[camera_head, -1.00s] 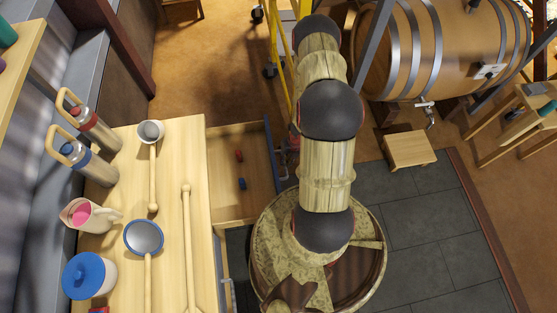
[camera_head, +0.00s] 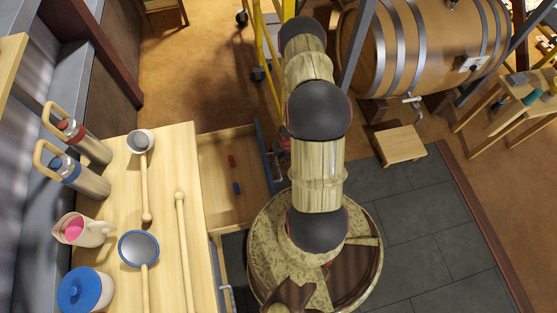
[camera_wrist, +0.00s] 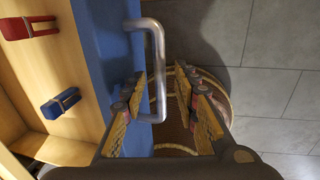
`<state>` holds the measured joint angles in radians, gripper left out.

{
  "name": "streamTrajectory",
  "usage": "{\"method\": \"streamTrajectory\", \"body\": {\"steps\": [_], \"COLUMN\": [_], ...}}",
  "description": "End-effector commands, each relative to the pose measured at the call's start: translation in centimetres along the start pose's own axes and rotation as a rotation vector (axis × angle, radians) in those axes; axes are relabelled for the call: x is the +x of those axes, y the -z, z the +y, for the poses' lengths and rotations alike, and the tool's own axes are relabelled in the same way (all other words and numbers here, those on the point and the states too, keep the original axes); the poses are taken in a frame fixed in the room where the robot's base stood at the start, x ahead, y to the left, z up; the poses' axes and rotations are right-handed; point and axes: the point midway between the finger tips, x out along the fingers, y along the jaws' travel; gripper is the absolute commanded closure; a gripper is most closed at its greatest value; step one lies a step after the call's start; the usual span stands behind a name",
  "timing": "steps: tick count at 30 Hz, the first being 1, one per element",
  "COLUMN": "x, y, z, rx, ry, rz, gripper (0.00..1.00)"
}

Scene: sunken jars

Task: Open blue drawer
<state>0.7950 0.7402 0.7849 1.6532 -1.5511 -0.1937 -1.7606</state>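The blue drawer stands pulled out from the wooden counter. Its blue front (camera_wrist: 106,45) shows in the wrist view, and its open wooden inside (camera_head: 222,200) shows in the head view. A bent metal handle (camera_wrist: 156,45) sticks out from the blue front. My gripper (camera_wrist: 160,78) is open, with one finger on each side of the handle and visible gaps between fingers and bar. In the head view the gripper is mostly hidden by my arm. A red piece (camera_wrist: 28,28) and a blue piece (camera_wrist: 60,103) lie inside the drawer.
The counter (camera_head: 165,250) at left holds two bottles, a pitcher, a blue-lidded jar (camera_head: 84,290) and ladles. Another handle (camera_head: 227,297) shows lower on the counter front. A stool (camera_head: 400,145) and barrel (camera_head: 420,45) stand at right. Grey floor tiles (camera_head: 425,230) are clear.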

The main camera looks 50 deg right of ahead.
Motion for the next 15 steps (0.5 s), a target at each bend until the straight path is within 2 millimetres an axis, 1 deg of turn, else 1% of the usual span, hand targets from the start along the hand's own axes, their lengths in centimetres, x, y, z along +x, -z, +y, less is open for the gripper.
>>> {"method": "streamTrajectory", "body": {"steps": [4,7,15], "x": [-0.5,-1.7,-7.0], "y": [-0.1,-0.1,-0.1], "z": [0.0,0.0,0.0], "rx": [0.0,-0.001,0.0], "ry": [0.0,0.0,0.0], "rz": [-0.001,-0.002,-0.002], "gripper": [0.7,0.7,0.7]}}
